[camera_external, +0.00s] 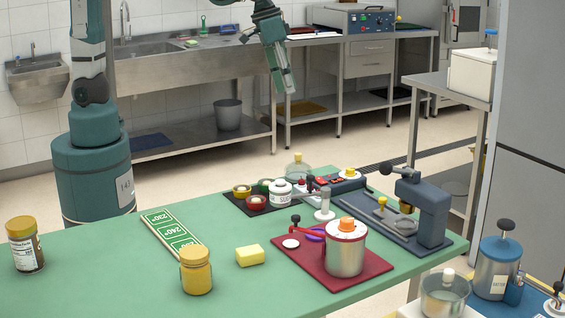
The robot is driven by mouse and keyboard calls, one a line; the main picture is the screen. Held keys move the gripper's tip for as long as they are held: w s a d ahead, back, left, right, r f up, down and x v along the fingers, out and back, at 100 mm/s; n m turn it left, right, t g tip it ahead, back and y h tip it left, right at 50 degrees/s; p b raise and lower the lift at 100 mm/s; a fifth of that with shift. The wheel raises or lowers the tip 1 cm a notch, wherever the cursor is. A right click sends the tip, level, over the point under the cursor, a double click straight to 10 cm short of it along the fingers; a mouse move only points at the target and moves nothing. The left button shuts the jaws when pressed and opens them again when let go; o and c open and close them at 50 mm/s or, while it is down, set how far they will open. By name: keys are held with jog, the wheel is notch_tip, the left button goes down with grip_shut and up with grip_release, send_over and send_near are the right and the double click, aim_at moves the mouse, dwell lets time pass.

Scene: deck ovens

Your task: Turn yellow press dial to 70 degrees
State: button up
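A dark blue-grey press (433,207) with a black-knobbed lever stands at the right end of the green table. A small yellow knob (382,202) rises from the left part of its base plate. Another round yellow dial (350,173) sits on a dark box with red buttons behind it; I cannot tell for sure which is the press dial. Any dial marking is too small to read. My gripper (286,91) hangs high beyond the table, pointing down, well apart from both yellow parts. Its fingers are too small to tell open from shut.
A pot with an orange knob (347,224) stands on a red mat (310,265) before the press. A yellow-lidded jar (196,270) and a sponge (250,256) stand nearer. The table's left front is mostly clear.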

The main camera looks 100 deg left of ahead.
jog(key=w+a+f+n+g+p, duration=0.2)
jog(key=w+f, duration=0.5)
jog(key=w, duration=0.4)
jog(key=n+g+p, duration=0.1)
jog(key=n+p, duration=0.1)
send_near(350, 171)
jog(key=a, duration=0.1)
jog(key=shift+a+f, duration=0.3)
jog(key=shift+f, duration=0.1)
jog(key=shift+f+b, duration=0.3)
jog(key=shift+f, duration=3.5)
jog(key=c, duration=0.9)
